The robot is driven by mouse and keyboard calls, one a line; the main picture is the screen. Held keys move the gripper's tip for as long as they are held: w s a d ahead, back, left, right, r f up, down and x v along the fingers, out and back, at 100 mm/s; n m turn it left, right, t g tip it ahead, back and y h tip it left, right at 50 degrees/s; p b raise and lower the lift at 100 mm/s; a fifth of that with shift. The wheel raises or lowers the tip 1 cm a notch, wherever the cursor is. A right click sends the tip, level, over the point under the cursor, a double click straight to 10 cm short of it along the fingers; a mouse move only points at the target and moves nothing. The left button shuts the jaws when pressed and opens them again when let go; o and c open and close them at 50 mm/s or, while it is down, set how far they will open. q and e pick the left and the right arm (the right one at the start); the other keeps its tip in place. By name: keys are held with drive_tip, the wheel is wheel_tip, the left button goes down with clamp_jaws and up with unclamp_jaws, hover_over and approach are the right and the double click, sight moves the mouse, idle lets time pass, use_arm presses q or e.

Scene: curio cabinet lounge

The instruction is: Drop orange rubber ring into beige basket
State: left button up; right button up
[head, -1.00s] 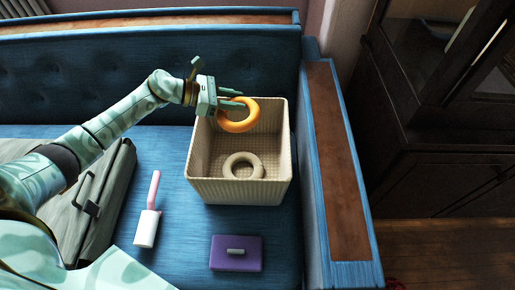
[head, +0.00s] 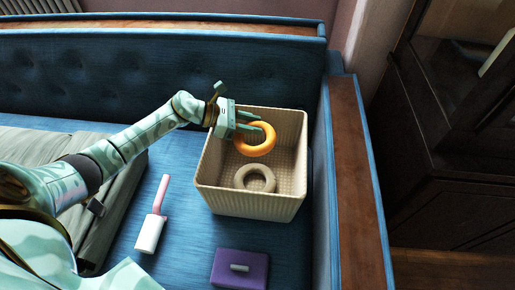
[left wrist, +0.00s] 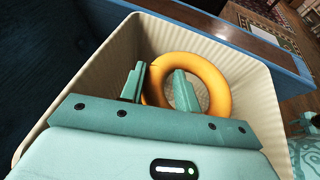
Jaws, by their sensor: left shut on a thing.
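The orange rubber ring (head: 266,147) is held by my left gripper (head: 254,125) over the beige basket (head: 250,203). In the left wrist view the ring (left wrist: 218,70) has one finger through its hole and the other outside, so my left gripper (left wrist: 158,88) is shut on its near side. The basket's wall (left wrist: 75,90) surrounds ring and fingers in that view. The basket stands upright on the blue seat. A beige ring (head: 243,178) lies inside it on the floor, below the orange ring. My right gripper is not in view.
A pink-handled white lint roller (head: 150,232) and a purple box (head: 240,268) lie in front of the basket. A grey-green case (head: 110,195) lies to the left. The sofa's wood-topped armrest (head: 357,190) rises close on the right.

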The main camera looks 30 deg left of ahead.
use_arm(q)
drive_tip(key=o, duration=1.1)
drive_tip(key=shift+s+a+r, duration=0.1)
drive_tip(key=shift+s+a, duration=0.05)
drive_tip(key=shift+a, duration=0.05)
drive_tip(key=p+v, duration=0.4)
drive_tip(key=v, duration=1.2)
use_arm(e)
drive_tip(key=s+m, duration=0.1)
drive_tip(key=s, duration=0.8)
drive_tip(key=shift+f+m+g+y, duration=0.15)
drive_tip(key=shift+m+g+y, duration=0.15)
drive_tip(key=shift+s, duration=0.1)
